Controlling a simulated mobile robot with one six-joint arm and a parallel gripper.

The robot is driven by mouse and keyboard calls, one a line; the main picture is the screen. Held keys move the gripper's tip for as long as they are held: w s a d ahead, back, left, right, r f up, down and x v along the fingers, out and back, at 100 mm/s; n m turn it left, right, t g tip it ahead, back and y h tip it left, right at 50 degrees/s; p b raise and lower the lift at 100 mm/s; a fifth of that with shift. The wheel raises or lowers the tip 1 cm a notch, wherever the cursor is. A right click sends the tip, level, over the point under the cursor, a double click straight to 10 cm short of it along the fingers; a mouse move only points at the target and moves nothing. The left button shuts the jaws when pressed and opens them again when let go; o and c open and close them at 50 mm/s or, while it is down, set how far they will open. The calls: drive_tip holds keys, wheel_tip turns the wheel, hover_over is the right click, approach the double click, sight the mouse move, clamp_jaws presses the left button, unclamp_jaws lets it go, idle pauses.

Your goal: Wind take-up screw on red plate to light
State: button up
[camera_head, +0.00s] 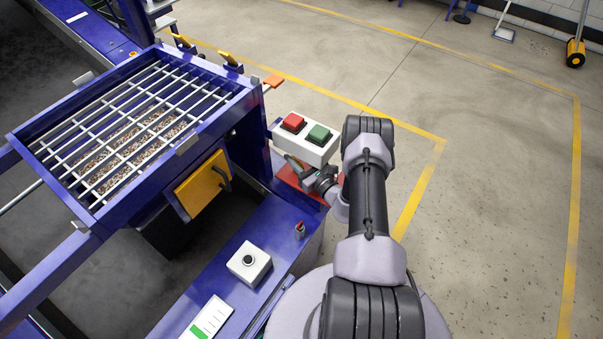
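The red plate (286,175) shows in part on the blue frame, below the white button box and beside my gripper. My gripper (303,172) is at the plate, with its wrist to the right. The fingers are small, dark and partly covered by the button box, so I cannot tell whether they are open or shut. I cannot make out the take-up screw; the gripper and box cover that area. A small red-topped post (300,230), possibly the light, stands on the blue frame nearer to me. I cannot tell whether it is lit.
The white box has a red button (293,122) and a green button (319,134), close above my gripper. A white box with a black knob (249,262) and a white panel with a green patch (208,318) lie nearer. A barred hopper (190,65) stands left.

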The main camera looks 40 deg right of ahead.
wheel_tip(320, 180, up, 3)
drive_tip(key=shift+s+f+p, duration=0.1)
drive_tip(key=shift+s+p, duration=0.05)
drive_tip(key=shift+p, duration=0.5)
drive_tip(key=s+a+p, duration=0.2)
drive_tip(key=s+a, duration=0.1)
drive_tip(key=s, duration=0.4)
drive_tip(key=s+a+p, duration=0.3)
drive_tip(key=s+a, duration=0.1)
drive_tip(key=s, duration=0.3)
drive_tip(key=shift+r, duration=0.25)
